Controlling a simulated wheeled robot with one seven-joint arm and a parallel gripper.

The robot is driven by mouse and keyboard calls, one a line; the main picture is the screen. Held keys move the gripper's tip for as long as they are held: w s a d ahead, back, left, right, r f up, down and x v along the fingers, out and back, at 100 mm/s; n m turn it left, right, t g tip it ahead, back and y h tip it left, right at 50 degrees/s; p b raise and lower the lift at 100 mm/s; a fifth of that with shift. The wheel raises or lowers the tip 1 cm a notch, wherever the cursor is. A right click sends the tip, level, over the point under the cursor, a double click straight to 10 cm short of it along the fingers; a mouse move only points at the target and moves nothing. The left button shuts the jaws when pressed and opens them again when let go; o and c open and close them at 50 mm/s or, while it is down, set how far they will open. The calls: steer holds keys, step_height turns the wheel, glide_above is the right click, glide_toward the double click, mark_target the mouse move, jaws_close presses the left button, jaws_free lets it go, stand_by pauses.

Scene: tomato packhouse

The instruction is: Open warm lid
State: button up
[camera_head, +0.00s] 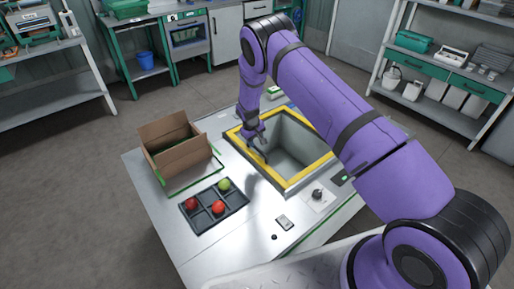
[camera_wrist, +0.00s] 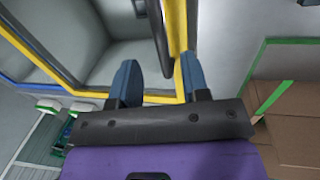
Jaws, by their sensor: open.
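The warm compartment is a square well with a yellow rim (camera_head: 290,185), set in the bench top, with grey inner walls. I cannot tell whether a clear lid covers it; no separate solid lid shows. In the wrist view the yellow rim (camera_wrist: 90,94) crosses the picture. A dark bar like a handle (camera_wrist: 162,35) runs along the rim, between the lines of my fingers. My gripper (camera_head: 259,143) is at the rim's left side, pointing down. In the wrist view my gripper (camera_wrist: 159,62) has its two blue fingers apart; contact with the bar cannot be told.
An open cardboard box (camera_head: 178,147) stands left of the well. A dark divided tray (camera_head: 205,222) with red and green tomatoes lies in front. A knob panel (camera_head: 318,195) and a small switch (camera_head: 285,222) sit near the bench front. Shelves stand behind.

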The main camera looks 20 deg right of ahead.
mark_target(257, 148)
steer(key=shift+w+d+f, duration=0.1)
steer(key=shift+d+f, duration=0.05)
steer(key=shift+f, duration=0.7)
steer(key=shift+w+d+f, duration=0.1)
steer(key=shift+d+f, duration=0.1)
steer(key=shift+f, duration=0.7)
steer(key=shift+d+f, duration=0.15)
steer(key=shift+f, duration=0.7)
jaws_close()
